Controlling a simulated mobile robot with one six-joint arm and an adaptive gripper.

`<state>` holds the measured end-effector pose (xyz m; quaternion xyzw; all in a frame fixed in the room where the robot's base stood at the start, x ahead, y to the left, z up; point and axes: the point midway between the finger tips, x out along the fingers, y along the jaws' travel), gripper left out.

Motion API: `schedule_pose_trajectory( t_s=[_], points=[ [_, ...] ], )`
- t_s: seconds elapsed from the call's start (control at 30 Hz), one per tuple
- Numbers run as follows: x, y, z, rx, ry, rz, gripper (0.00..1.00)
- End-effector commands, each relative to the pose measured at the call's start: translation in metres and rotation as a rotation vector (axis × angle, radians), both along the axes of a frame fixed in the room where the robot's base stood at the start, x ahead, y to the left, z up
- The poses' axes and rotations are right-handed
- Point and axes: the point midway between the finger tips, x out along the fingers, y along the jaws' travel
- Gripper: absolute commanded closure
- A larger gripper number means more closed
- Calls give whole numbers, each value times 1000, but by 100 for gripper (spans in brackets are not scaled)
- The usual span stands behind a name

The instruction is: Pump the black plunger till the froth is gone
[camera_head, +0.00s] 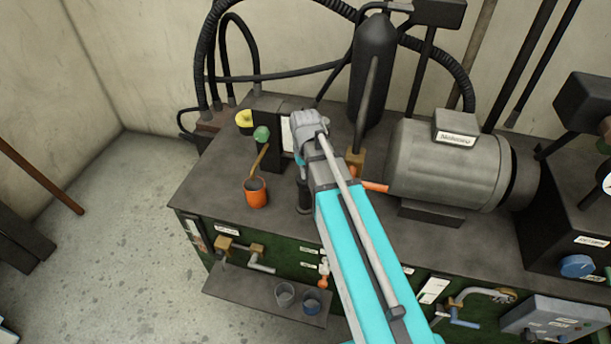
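My arm reaches in from the bottom, and its grey wrist hides much of what lies beyond it. My gripper cannot be made out clearly. A short dark upright piece (304,196) shows just left of the arm; I cannot tell whether it is the black plunger or part of my gripper. A green round knob (261,133) sits by a black box on the bench, and a yellow-topped piece (244,119) is behind it. An orange cup (256,194) with a brown stick leaning in it stands near the bench's front. No froth can be made out.
A tall black cylinder (373,68) and a grey motor (447,163) stand on the dark bench right of my wrist, with black hoses behind. A low front shelf (250,297) holds two small cups.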

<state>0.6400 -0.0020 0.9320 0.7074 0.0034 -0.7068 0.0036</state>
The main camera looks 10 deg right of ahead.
Motion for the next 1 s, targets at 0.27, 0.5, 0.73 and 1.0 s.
schedule_pose_trajectory(
  t_s=[0.27,0.5,0.73,1.0],
  points=[
    [-1,0,-8,1,2,0,100],
    [-1,0,-3,1,2,0,100],
    [-1,1,14,2,2,1,100],
    [-1,1,33,1,2,1,100]
  ],
)
